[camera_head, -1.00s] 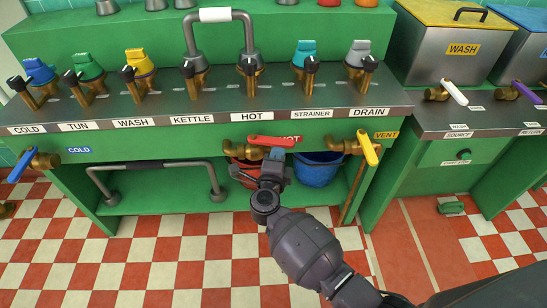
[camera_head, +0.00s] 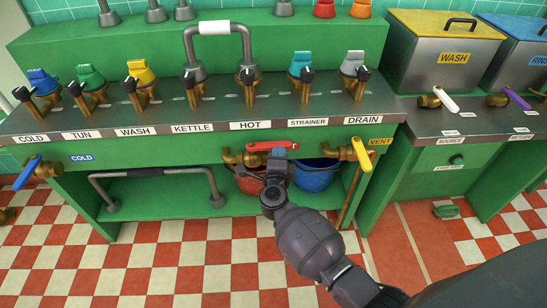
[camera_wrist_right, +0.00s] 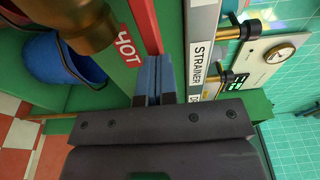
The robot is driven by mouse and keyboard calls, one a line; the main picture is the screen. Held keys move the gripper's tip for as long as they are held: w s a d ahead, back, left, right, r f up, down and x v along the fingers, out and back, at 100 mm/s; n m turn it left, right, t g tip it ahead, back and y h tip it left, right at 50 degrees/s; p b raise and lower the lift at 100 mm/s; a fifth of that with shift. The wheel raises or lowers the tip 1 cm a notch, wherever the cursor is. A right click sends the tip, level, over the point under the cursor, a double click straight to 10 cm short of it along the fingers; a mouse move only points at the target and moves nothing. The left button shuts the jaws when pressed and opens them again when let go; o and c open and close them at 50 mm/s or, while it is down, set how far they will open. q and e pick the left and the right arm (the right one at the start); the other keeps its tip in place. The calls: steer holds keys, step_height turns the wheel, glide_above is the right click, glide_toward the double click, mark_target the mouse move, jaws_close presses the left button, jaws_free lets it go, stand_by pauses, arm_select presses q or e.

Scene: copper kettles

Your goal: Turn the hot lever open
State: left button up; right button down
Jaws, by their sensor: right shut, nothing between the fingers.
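The hot lever (camera_head: 272,147) is a red handle on a brass valve (camera_head: 245,158) at the front of the green bench, below the HOT label. It lies roughly level across the front in the head view. In the wrist view a red bar (camera_wrist_right: 145,25) beside the fingers looks like the lever, and the brass valve body (camera_wrist_right: 85,25) is at the top left. My right gripper (camera_head: 277,160) is shut and empty at the lever's right part, hiding some of the area below it. Its closed fingers (camera_wrist_right: 153,75) show in the wrist view; contact is unclear. My left gripper is out of view.
A yellow vent lever (camera_head: 361,153) is close to the right. A blue bucket (camera_head: 318,178) and a red bucket (camera_head: 248,180) stand under the bench. A blue cold lever (camera_head: 27,174) is far left. Tiled floor in front is open.

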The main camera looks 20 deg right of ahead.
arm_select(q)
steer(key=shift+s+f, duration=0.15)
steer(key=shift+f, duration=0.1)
arm_select(e)
steer(key=shift+d, duration=0.3)
